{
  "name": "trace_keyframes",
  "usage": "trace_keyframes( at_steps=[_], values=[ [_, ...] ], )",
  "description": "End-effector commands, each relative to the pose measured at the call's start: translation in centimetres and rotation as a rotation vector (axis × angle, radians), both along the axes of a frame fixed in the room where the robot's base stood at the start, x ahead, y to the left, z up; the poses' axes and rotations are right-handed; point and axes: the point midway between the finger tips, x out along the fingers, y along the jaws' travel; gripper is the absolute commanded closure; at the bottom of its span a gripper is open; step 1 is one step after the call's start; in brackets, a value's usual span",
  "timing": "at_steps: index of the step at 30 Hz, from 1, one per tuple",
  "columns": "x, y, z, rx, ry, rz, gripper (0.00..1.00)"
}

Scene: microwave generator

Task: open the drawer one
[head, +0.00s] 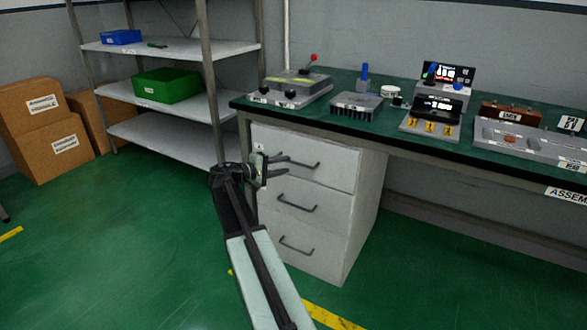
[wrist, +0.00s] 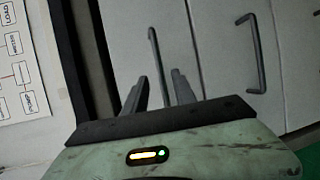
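A white three-drawer cabinet (head: 364,190) stands under the green workbench. Its top drawer (head: 335,172) looks shut and has a dark bar handle (head: 304,165), which also shows in the wrist view (wrist: 154,45). My gripper (head: 284,165) is in front of the top drawer, at the left end of that handle. In the wrist view my gripper (wrist: 159,80) has its two fingers apart, with the handle's near end lined up between them. I cannot tell whether the fingers touch it. The middle drawer handle (head: 296,202) also shows in the wrist view (wrist: 252,52).
The workbench (head: 345,123) overhangs the cabinet and carries several devices. A metal shelf (head: 180,48) with a green bin (head: 167,86) stands behind left. Cardboard boxes (head: 42,125) are at far left. Green floor (head: 120,240) is clear at left and front.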

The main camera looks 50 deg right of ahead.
Motion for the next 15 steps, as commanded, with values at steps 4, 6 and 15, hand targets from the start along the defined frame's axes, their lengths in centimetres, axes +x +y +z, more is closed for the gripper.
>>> trace_keyframes(
  at_steps=[4,6,15],
  values=[
    [-0.4,-2.9,-0.8,0.001,0.0,-0.001,0.67],
    [-0.6,-4.0,-0.9,0.001,0.0,-0.002,0.67],
    [-0.8,-5.4,-1.1,0.001,0.0,0.002,0.67]
  ],
)
